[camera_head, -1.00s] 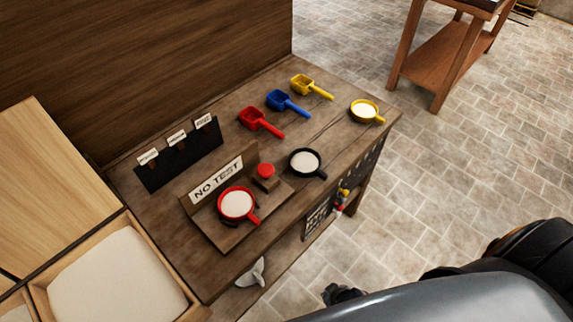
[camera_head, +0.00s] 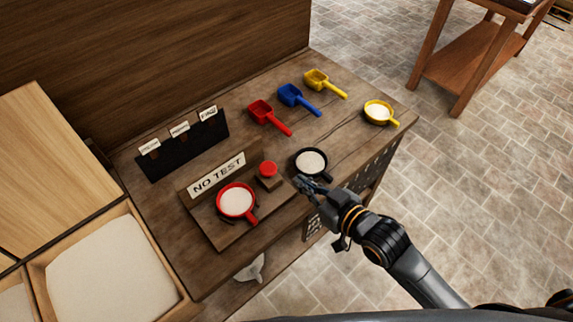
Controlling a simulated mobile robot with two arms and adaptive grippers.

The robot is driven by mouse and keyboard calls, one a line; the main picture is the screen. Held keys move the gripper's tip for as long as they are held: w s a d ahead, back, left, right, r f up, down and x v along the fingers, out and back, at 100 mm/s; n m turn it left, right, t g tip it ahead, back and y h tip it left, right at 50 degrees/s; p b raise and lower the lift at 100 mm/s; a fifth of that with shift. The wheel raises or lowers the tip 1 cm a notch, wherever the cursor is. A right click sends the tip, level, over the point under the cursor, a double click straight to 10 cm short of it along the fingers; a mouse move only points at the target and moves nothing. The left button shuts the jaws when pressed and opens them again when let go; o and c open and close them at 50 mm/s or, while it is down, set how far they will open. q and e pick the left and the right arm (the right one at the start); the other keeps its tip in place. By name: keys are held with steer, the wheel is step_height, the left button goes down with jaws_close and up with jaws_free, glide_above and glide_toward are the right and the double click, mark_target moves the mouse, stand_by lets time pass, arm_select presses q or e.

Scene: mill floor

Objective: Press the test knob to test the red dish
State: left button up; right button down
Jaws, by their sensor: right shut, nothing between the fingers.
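The red dish (camera_head: 237,200) holds white powder and sits on the wooden test stand (camera_head: 222,236), its handle pointing to the lower right. A sign reading "NO TEST" (camera_head: 217,175) stands behind it. The red test knob (camera_head: 268,169) sits on a small wooden block to the right of the sign. My right gripper (camera_head: 303,183) is shut and empty, to the right of the knob and just below the black dish, apart from the knob. My left gripper is not in view.
A black dish (camera_head: 311,162) and a yellow dish (camera_head: 378,112) hold white contents. Red (camera_head: 265,114), blue (camera_head: 294,97) and yellow (camera_head: 321,81) scoops lie at the back. A black card rack (camera_head: 185,150) stands at the left. A tray (camera_head: 150,230) is at the lower left.

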steer(key=shift+s+a+r+y, duration=0.1)
steer(key=shift+a+r+y, duration=0.15)
steer(key=shift+r, duration=0.35)
steer(key=shift+s+a+r+y, duration=0.1)
steer(key=shift+r+y, duration=0.15)
steer(key=shift+r, duration=0.35)
steer(key=shift+w, duration=0.15)
steer(key=p, duration=0.2)
glide_above(268, 170)
steer(key=s+d, duration=0.1)
steer(key=d, duration=0.1)
step_height(268, 170, down, 2)
steer(key=f, duration=0.3)
steer(key=shift+s+a, duration=0.1)
steer(key=shift+a, duration=0.1)
steer(key=shift+f, duration=0.75)
